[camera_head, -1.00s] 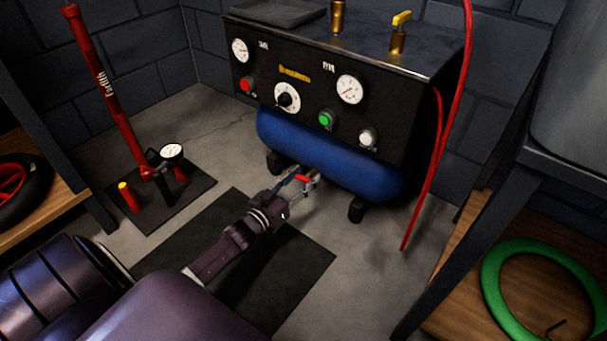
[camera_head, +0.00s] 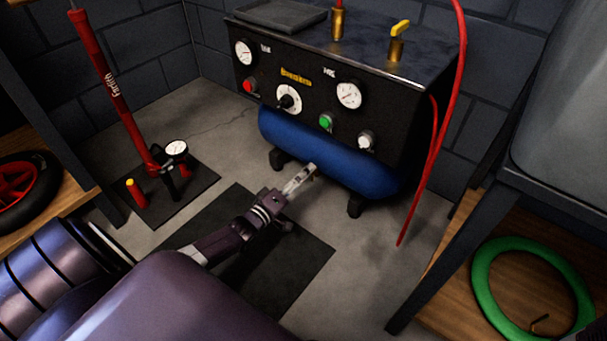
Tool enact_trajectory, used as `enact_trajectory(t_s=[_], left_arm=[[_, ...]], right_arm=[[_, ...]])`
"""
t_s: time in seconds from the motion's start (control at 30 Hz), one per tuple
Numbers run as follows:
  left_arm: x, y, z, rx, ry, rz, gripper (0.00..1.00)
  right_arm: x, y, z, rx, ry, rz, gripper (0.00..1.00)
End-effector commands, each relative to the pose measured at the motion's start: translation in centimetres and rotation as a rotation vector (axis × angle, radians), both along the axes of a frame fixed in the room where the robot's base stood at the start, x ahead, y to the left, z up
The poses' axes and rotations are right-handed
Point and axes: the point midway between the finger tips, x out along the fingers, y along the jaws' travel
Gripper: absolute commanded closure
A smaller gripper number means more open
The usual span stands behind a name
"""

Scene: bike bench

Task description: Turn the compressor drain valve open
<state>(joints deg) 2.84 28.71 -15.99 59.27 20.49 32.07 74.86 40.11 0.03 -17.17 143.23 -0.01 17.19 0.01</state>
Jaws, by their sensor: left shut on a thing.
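The compressor has a black control box (camera_head: 305,112) above a blue tank (camera_head: 325,160). My left gripper (camera_head: 304,176) reaches in from the lower left to the underside of the tank's front. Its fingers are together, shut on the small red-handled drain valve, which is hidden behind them. How far the valve handle is turned cannot be seen. My right gripper is not in view.
A red floor pump (camera_head: 115,100) stands at the left. A red hose (camera_head: 428,180) hangs at the compressor's right side. A wooden bench with a green tyre (camera_head: 481,285) is at the right. A dark mat (camera_head: 300,255) lies on the floor.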

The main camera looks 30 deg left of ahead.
Motion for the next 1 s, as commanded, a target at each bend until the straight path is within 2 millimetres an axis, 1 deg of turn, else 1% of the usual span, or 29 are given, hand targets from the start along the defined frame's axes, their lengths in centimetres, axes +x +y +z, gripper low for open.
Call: enact_trajectory(t_s=[0.2,0.5,0.7,1.0], left_arm=[[-0.03,0.07,-0.21,-0.175,0.016,0.000,0.80],[-0.03,0.09,-0.29,-0.339,0.029,0.000,0.80],[-0.04,0.06,-0.32,-0.390,0.033,0.000,0.80],[-0.03,0.07,-0.31,-0.405,0.033,0.001,0.80]], right_arm=[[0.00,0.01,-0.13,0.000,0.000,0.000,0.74],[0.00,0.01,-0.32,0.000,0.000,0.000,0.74],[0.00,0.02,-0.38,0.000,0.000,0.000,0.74],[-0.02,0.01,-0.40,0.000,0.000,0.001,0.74]])
